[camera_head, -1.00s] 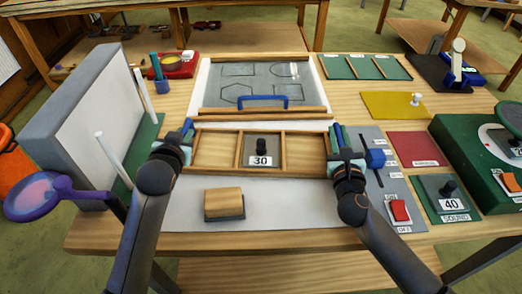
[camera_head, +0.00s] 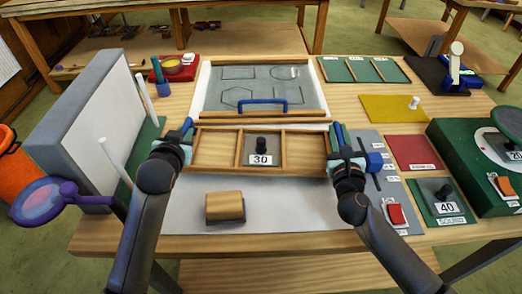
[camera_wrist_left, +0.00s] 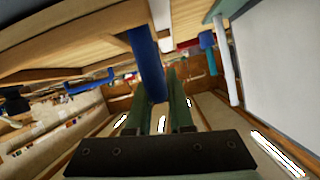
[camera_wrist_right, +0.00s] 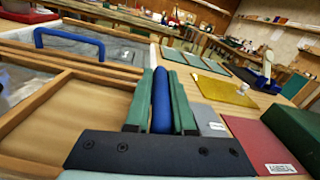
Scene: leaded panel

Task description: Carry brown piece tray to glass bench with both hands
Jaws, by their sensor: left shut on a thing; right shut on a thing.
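The brown wooden piece tray (camera_head: 225,173) has three compartments. A grey block with a black knob and a "30" label (camera_head: 260,158) sits in the middle one; the outer two look empty. My left gripper (camera_head: 187,130) is shut on the blue handle at the tray's left end, and that handle (camera_wrist_left: 146,58) shows between the fingers in the left wrist view. My right gripper (camera_head: 341,140) is shut on the right-end handle, also seen in the right wrist view (camera_wrist_right: 162,98). The tray looks level, over the near part of the bench. I cannot tell which bench is the glass bench.
A glass panel with a blue handle (camera_head: 264,102) lies just behind the tray. A wooden block (camera_head: 225,206) lies in front. A grey upright board (camera_head: 85,120) and white rods stand left.

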